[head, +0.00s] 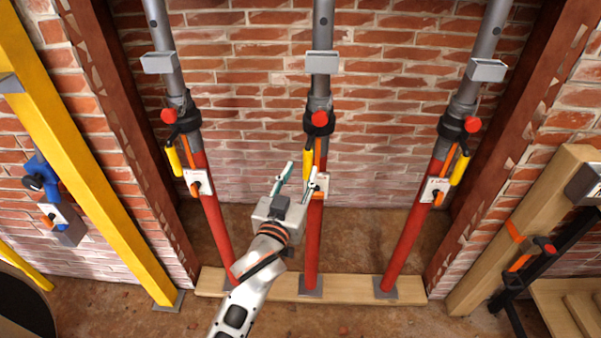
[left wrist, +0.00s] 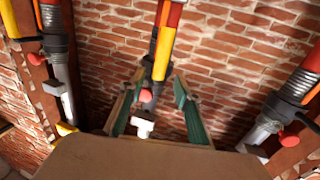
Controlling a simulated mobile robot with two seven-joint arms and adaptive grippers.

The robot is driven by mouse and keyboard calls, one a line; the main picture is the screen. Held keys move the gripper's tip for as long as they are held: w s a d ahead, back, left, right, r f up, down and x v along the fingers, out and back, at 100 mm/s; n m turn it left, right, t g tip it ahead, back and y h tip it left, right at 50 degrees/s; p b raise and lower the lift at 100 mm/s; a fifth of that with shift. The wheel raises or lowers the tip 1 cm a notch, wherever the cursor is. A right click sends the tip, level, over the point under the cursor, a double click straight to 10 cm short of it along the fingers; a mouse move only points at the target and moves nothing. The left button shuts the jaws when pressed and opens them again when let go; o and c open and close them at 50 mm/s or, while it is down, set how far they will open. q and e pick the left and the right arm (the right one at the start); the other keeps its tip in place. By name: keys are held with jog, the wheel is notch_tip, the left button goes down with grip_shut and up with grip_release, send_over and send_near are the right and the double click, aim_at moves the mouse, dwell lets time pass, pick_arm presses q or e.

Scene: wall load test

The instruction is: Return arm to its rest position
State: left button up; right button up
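My left arm comes in from below in the head view. My left gripper (head: 297,171) has its two teal-lined fingers spread apart, just left of and in front of the middle red-and-grey post (head: 314,225). The fingers are also apart in the left wrist view (left wrist: 156,103), with nothing visibly clamped between them. There the middle post (left wrist: 165,45) appears inverted beyond the fingers, with its red knob (left wrist: 146,95) showing between them. The right finger partly covers the white plate (head: 321,184) on this post; I cannot tell whether they touch. My right gripper is not in view.
Similar posts stand left (head: 214,222) and right (head: 407,240), on a wooden board (head: 345,290) before a brick wall (head: 255,100). A yellow beam (head: 95,165) slants at far left, a wooden beam (head: 520,240) at right. Free room lies between the posts.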

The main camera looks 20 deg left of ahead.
pick_arm(q)
jog(key=s+a+f+m+g+h, duration=0.1)
jog(key=s+a+f+m+g, duration=0.1)
jog(key=s+f, duration=0.9)
jog(key=s+a+f+m+g+h, duration=0.1)
jog(key=s+f+g, duration=0.4)
jog(key=s+f, duration=0.7)
notch_tip(320, 180, down, 6)
jog(key=shift+s+a+r+m, duration=0.1)
jog(key=shift+s+a+m, duration=0.1)
jog(key=shift+a+m, duration=0.5)
